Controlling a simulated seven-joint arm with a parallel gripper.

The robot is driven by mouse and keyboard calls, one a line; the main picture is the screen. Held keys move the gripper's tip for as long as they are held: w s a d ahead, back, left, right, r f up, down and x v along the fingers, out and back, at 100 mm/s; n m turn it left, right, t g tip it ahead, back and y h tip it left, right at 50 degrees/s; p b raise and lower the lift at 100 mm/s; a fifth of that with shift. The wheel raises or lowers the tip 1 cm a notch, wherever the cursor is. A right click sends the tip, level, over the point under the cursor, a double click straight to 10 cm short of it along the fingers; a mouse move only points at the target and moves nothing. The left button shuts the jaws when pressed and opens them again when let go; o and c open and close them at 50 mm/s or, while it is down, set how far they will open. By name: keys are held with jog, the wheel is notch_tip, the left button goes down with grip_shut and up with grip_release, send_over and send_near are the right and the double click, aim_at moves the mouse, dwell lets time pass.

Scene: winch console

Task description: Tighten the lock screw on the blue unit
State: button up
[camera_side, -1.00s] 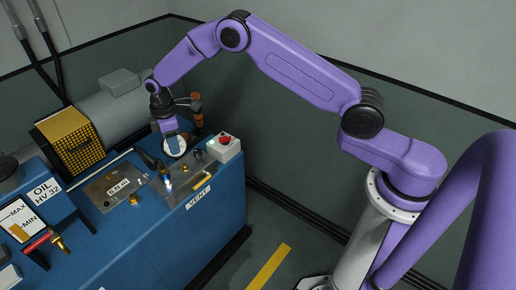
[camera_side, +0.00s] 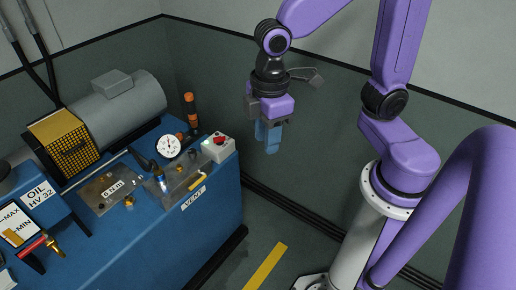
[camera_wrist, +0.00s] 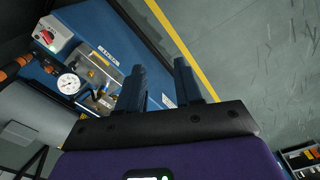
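The blue console (camera_side: 150,235) stands at left in the side view, with metal blocks and fittings on top. A metal block (camera_side: 180,188) near the VENT label carries small brass parts, a small blue-and-bright fitting (camera_side: 160,183) and a black lever (camera_side: 145,163). I cannot tell which small part is the lock screw. My gripper (camera_side: 268,148) hangs in the air right of the console, clear of it, with blue fingers pointing down. In the wrist view its two fingers (camera_wrist: 160,82) are apart with nothing between them. The metal block (camera_wrist: 100,75) shows left of them.
A white dial gauge (camera_side: 168,147), a grey box with a red switch (camera_side: 218,146) and an orange-black handle (camera_side: 191,112) stand near the block. A plate (camera_side: 110,187) with a label lies left. A grey motor (camera_side: 125,105) is behind.

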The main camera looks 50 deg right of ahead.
jog(key=s+d, duration=0.2)
jog(key=s, duration=0.1)
jog(key=s+d, duration=0.5)
jog(key=s, duration=0.2)
jog(key=shift+s+d+f, duration=0.1)
jog(key=shift+d+f, duration=0.05)
jog(key=w+a+n, duration=0.3)
jog(key=w+a, duration=0.6)
jog(key=w, duration=0.3)
jog(key=n, duration=0.9)
send_over(179, 166)
jog(key=f, duration=2.3)
jog(key=shift+a+f, duration=0.1)
jog(key=shift+a, duration=0.15)
jog(key=shift+w+d+f, duration=0.1)
jog(key=shift+d+f, duration=0.15)
jog(key=shift+f, duration=3.55)
